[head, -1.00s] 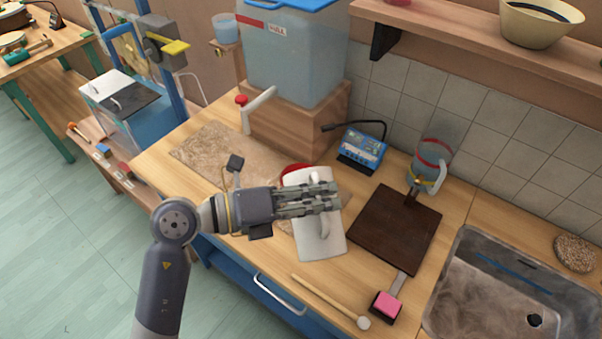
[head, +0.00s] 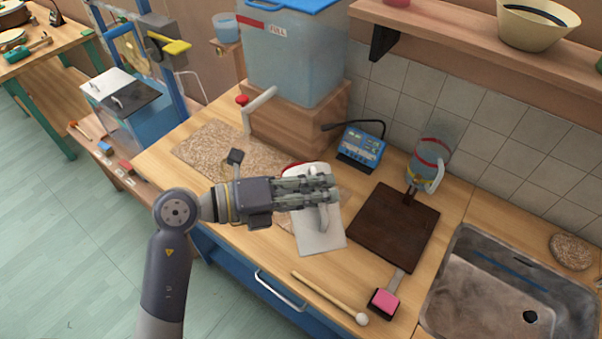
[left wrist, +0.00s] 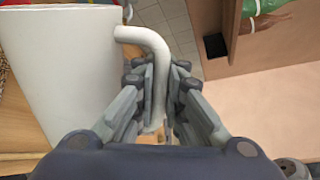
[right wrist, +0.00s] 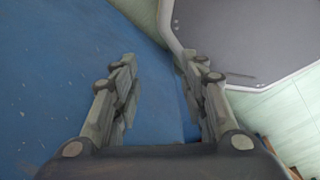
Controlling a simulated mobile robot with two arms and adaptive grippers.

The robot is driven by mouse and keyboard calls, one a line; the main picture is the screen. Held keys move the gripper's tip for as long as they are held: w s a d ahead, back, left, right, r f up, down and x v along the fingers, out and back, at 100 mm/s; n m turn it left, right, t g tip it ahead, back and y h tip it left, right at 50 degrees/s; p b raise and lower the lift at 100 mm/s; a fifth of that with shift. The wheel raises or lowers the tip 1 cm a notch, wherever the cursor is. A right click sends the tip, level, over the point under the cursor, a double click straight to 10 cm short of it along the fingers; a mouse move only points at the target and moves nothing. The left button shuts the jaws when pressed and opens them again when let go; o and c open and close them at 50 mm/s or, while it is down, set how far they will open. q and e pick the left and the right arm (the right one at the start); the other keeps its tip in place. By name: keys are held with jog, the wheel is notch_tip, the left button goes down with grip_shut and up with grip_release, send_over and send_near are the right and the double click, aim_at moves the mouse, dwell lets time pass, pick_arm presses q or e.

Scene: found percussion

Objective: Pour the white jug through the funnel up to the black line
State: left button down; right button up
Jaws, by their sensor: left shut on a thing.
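The white jug (head: 318,238) is above the left-middle part of the counter, partly covered by my left gripper (head: 335,188). In the left wrist view the jug's broad white side (left wrist: 60,70) fills the left, and the fingers are shut around its curved handle (left wrist: 150,52). I cannot tell how full the jug is. A red rounded thing (head: 291,166) peeks out behind the jug; most of it is hidden. I cannot make out a funnel or a black line. My right gripper (right wrist: 158,65) shows only in its wrist view, open and empty.
A large blue tank (head: 295,60) stands on a wooden block behind. A clear handled jug (head: 428,160) with a red band stands right, near a dark board (head: 397,228). A mallet (head: 325,295) lies at the front edge. The sink (head: 480,290) is at right.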

pick_arm(q)
jog(key=shift+w+r+n+p, duration=0.35)
jog(key=shift+r+p, duration=0.1)
jog(key=shift+p, duration=0.15)
dwell(1.0)
jog(key=shift+w+a+r+n+g+p, duration=0.15)
jog(key=shift+w+n+p, duration=0.05)
jog(key=shift+w+p, duration=0.2)
jog(key=shift+w+a+r+n+g+p, duration=0.1)
jog(key=shift+w+r+n+g+p, duration=0.05)
jog(key=shift+w+p, duration=0.25)
dwell(0.9)
jog(key=shift+s+f, duration=0.1)
